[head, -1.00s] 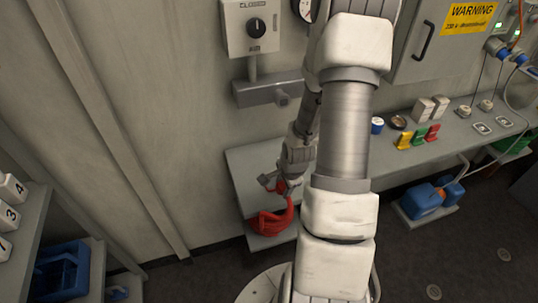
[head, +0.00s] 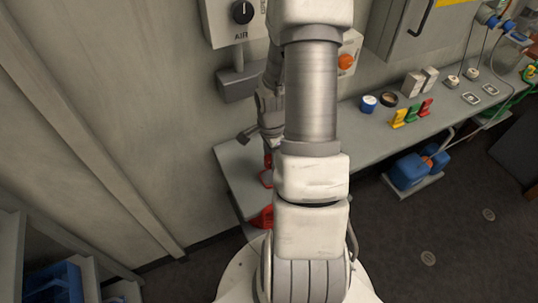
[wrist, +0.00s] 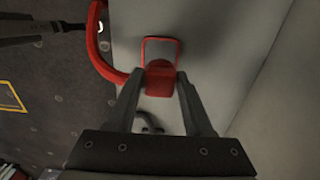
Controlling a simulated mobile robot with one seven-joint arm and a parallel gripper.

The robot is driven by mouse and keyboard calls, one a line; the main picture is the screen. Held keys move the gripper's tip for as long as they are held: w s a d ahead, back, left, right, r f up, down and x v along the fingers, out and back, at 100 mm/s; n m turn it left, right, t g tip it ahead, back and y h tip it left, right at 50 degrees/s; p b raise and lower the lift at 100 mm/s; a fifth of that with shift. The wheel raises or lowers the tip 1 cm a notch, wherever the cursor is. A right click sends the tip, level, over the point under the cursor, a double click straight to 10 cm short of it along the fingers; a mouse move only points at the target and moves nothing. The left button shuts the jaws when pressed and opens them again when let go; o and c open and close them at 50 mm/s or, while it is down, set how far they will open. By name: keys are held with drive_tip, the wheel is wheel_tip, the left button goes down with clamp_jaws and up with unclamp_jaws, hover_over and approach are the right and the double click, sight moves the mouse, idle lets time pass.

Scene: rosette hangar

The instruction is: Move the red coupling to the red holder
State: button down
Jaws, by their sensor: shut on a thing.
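The red coupling (wrist: 160,76) is between my gripper's fingers (wrist: 160,80) in the wrist view, and the gripper is shut on it. A thin red loop (wrist: 161,40) shows just beyond it. A thick red hose (wrist: 104,62) curves at the left. In the head view my arm hides most of the gripper and coupling; a bit of red (head: 266,178) shows beside the arm, over the low left end of the bench. The red holder (head: 426,106) stands on the bench at the right, beside the green holder (head: 410,111) and yellow holder (head: 397,118), well apart from my gripper.
The grey bench (head: 365,140) runs along the wall. A blue-lidded jar (head: 368,103), a dark round tin (head: 389,99) and pale blocks (head: 413,84) stand near the holders. A valve box (head: 235,20) is on the wall. A blue machine (head: 410,170) sits below the bench.

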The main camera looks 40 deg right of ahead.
drive_tip(key=shift+f+b, duration=1.85)
drive_tip(key=shift+f, duration=0.9)
drive_tip(key=shift+b, duration=0.45)
drive_tip(key=shift+f+b, duration=0.45)
drive_tip(key=shift+f, duration=0.05)
drive_tip(key=shift+c, duration=1.1)
unclamp_jaws()
drive_tip(key=shift+r, duration=0.1)
wheel_tip(320, 180, up, 17)
drive_tip(key=p, duration=0.1)
drive_tip(key=shift+r, duration=0.2)
